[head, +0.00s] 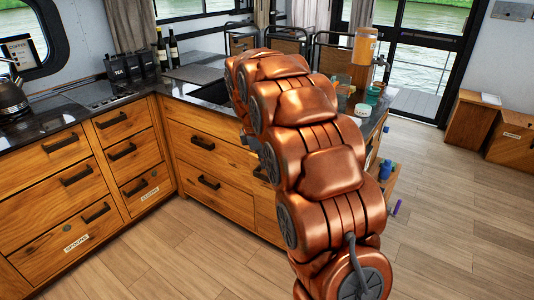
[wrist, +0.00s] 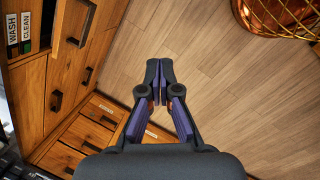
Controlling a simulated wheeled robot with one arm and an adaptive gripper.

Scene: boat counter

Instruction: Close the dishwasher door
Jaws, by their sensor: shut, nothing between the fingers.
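In the wrist view my gripper (wrist: 159,75) points over the wooden floor with its dark fingertips together and nothing between them. At the upper left of that view, a WASH label (wrist: 12,29) and a green-marked CLEAN label (wrist: 26,30) sit beside a wooden front with a dark handle (wrist: 79,24). This seems to be the dishwasher area; I cannot tell how far its door stands open. My gripper is apart from these fronts. In the head view my copper arm hides most of my gripper and part of the counter fronts, and I cannot make out the dishwasher there.
Wooden drawers (head: 202,142) with dark handles run under the dark L-shaped counter (head: 40,122). A kettle (head: 11,97) and two bottles (head: 167,50) stand on it. An orange dispenser (head: 364,46) and small jars (head: 372,96) are at the right end.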

